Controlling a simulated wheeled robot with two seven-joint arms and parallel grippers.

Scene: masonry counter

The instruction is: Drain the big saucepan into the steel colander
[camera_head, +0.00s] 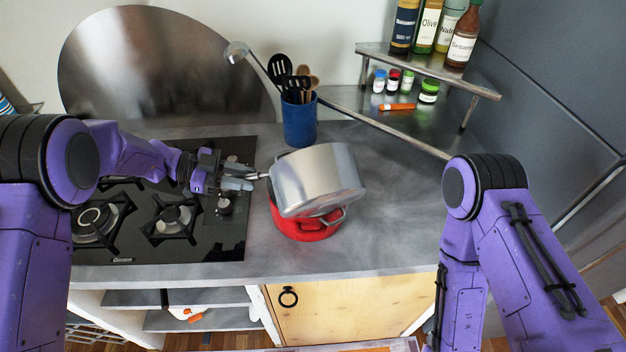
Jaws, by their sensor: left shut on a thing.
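The big steel saucepan (322,178) is held tilted above the counter, its outer side facing me, so its inside is hidden. My left gripper (250,177) is shut on its handle at the saucepan's left. Directly beneath is a round red vessel (298,230) on the counter, partly covered by the saucepan. I cannot tell if the two touch. A small steel loop handle (335,219) shows at the right between them; I cannot tell which it belongs to. No plainly steel-coloured colander shows. My right gripper is out of view; only its arm shows at the right.
A black gas hob (232,232) lies to the left. A blue utensil holder (300,121) stands behind the saucepan, with a ladle (238,55) leaning out. A tiered steel shelf (425,68) with bottles and jars stands at the back right. The counter (400,215) to the right is clear.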

